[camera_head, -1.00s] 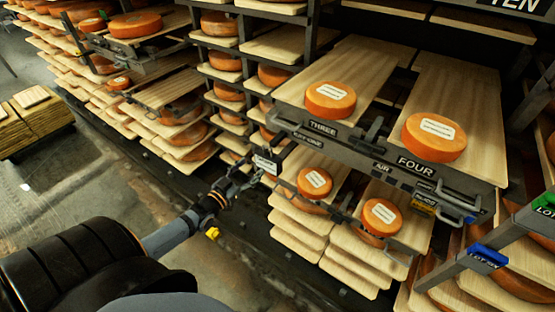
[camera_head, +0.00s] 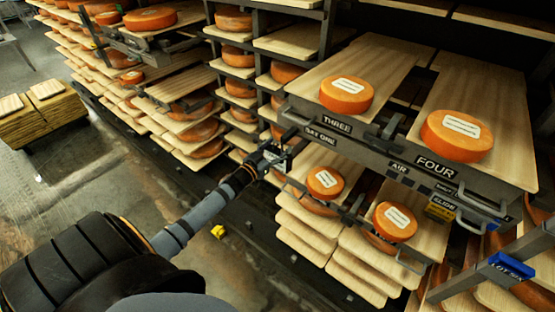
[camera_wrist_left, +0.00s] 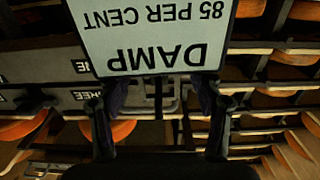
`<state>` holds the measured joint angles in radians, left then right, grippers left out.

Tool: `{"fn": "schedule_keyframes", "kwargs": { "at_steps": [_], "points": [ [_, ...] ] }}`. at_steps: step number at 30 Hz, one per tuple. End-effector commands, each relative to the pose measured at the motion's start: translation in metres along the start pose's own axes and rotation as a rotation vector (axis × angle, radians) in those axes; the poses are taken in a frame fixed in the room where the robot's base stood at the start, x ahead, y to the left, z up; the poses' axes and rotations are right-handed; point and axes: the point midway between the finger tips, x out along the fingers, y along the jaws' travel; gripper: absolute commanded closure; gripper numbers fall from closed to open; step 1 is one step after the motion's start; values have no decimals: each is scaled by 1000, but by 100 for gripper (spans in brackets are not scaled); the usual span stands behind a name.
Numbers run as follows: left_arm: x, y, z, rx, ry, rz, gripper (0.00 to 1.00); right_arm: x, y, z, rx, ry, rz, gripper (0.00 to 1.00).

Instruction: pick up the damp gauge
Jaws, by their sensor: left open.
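The damp gauge (camera_wrist_left: 155,40) is a pale plate with dark lettering reading DAMP, 85 PER CENT, upside down in the left wrist view. It fills the top middle of that view, just ahead of my left fingers. My left gripper (camera_wrist_left: 160,118) is open, with its two dark fingers spread and the gauge's lower edge between and beyond their tips. In the head view the left gripper (camera_head: 283,150) is at the left end of the rack front, and it mostly hides the gauge there. Whether a finger touches the gauge I cannot tell. My right gripper is not in view.
Boards with orange cheese wheels (camera_head: 346,95) jut out above and right of the gripper, fronted by a dark metal rail (camera_head: 390,165). Lower cheeses (camera_head: 325,182) sit close by. A small yellow object (camera_head: 218,232) lies low, below the arm.

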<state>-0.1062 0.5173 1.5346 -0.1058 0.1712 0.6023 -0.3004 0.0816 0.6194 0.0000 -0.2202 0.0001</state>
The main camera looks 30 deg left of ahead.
Motion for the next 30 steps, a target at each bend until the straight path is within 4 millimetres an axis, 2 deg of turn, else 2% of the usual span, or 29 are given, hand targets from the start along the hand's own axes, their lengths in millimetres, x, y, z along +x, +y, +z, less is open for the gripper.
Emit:
{"fn": "schedule_keyframes", "kwargs": {
  "at_steps": [8, 11, 23, 30],
  "points": [
    [3, 0, 0, -1, -2, 0, 34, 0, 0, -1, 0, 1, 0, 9],
    [3, 0, 0, 0, -2, 0, 45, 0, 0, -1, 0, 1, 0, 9],
    [2, 0, 0, 0, -2, 0, 99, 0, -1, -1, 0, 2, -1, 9],
    [3, 0, 0, 0, 0, 1, 100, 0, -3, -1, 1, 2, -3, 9]
  ]
}}
